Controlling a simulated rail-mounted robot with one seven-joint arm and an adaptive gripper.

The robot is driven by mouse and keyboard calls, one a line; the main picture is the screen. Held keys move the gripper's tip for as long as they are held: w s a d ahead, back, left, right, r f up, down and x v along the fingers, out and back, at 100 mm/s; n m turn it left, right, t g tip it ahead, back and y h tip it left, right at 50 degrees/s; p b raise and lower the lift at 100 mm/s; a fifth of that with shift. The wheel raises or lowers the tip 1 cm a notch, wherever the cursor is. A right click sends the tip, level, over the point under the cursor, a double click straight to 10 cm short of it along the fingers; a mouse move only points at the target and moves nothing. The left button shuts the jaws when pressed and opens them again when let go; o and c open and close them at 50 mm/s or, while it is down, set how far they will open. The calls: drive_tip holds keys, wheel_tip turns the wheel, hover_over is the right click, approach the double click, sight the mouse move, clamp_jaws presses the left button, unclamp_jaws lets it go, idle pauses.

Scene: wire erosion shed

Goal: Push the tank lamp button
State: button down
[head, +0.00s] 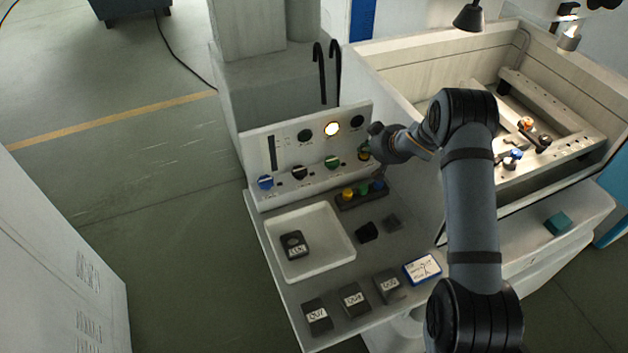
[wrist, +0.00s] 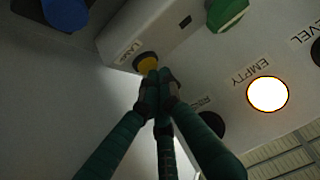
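The lamp button (wrist: 146,61) is a round yellow cap in a dark ring under a "LAMP" label. It sits on the light control panel and shows in the wrist view. In the head view it is small, at the panel's right end (head: 363,155), partly covered by my gripper. My gripper (wrist: 158,77) has its green and grey fingers drawn together with nothing between them. The fingertips are right at the button's edge and overlap its rim in the wrist view; I cannot tell whether they touch it. In the head view my gripper (head: 374,148) is in front of the panel.
The panel (head: 257,150) also carries a lit "EMPTY" lamp (wrist: 267,94), dark round lamps, a green knob (head: 332,162) and a blue knob (head: 265,182). Below are a white tray (head: 273,232) and labelled dark blocks. The tank (head: 400,60) is to the right.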

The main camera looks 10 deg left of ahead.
sight(364, 156)
idle(0.3)
drive_tip(key=shift+r+p, duration=0.4)
drive_tip(key=shift+p, duration=0.15)
wheel_tip(364, 156, up, 6)
drive_tip(key=p, duration=0.6)
drive_tip(key=shift+s, duration=0.1)
idle(1.3)
